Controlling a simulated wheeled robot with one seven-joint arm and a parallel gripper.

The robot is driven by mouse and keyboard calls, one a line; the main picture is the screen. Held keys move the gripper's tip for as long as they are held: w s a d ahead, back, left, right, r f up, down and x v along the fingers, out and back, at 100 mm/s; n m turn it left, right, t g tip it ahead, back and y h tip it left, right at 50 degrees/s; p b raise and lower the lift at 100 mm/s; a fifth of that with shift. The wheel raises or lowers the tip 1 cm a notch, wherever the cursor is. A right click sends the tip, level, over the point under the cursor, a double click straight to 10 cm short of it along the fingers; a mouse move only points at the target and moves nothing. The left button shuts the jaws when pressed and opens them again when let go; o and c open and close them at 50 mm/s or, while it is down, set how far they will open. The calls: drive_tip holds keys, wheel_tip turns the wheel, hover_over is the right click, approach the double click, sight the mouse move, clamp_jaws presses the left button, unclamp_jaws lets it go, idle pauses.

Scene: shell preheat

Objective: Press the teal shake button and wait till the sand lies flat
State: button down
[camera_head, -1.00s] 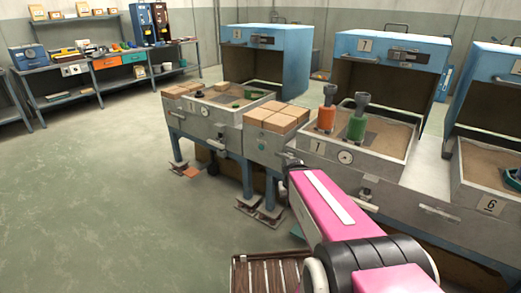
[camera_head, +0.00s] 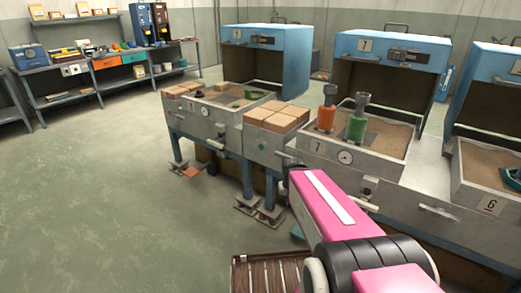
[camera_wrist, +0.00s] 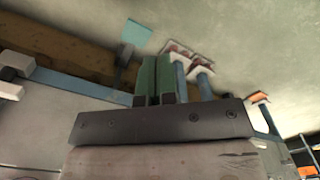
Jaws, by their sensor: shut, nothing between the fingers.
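A small round teal button (camera_head: 261,146) shows on the grey front panel below the stacked brown blocks. My pink arm reaches toward the benches from the lower right. My gripper (camera_wrist: 156,62) shows in the wrist view with its two green fingers together and nothing between them. In the head view its fingers are mostly hidden beyond the arm, to the right of the button. I see no contact with the button. The sand box marked 7 (camera_head: 390,160) holds sand (camera_head: 398,136), an orange piece (camera_head: 326,112) and a green piece (camera_head: 357,122); the sand's flatness is hard to judge.
A teal plate (camera_head: 297,232) sits low beside the bench; a teal plate (camera_wrist: 135,32) also shows in the wrist view. A box marked 6 (camera_head: 490,205) stands at the right. Blue hoods (camera_head: 385,50) rise behind. A slatted crate (camera_head: 240,275) is on the floor; the left floor is clear.

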sight(261, 147)
idle(0.5)
drive_tip(key=w+a+n+t, duration=0.3)
drive_tip(key=w+a+t, duration=0.2)
drive_tip(key=w, duration=0.6)
drive_tip(key=w+a+n+t+y, duration=0.1)
drive_tip(key=w+a+n+t, duration=0.3)
drive_tip(key=w, duration=0.7)
drive_tip(key=w+a+n+t, duration=0.3)
drive_tip(key=w+a+t, duration=0.4)
drive_tip(key=w, duration=0.4)
drive_tip(key=shift+w+a+r+n+t, duration=0.35)
drive_tip(key=shift+w+n+t, duration=0.05)
drive_tip(key=shift+t, duration=0.2)
drive_tip(key=shift+w+d, duration=1.45)
drive_tip(key=shift+w, duration=0.2)
drive_tip(key=shift+w+d, duration=1.45)
drive_tip(key=shift+w, duration=0.2)
drive_tip(key=shift+w+d, duration=0.1)
drive_tip(key=shift+w, duration=0.05)
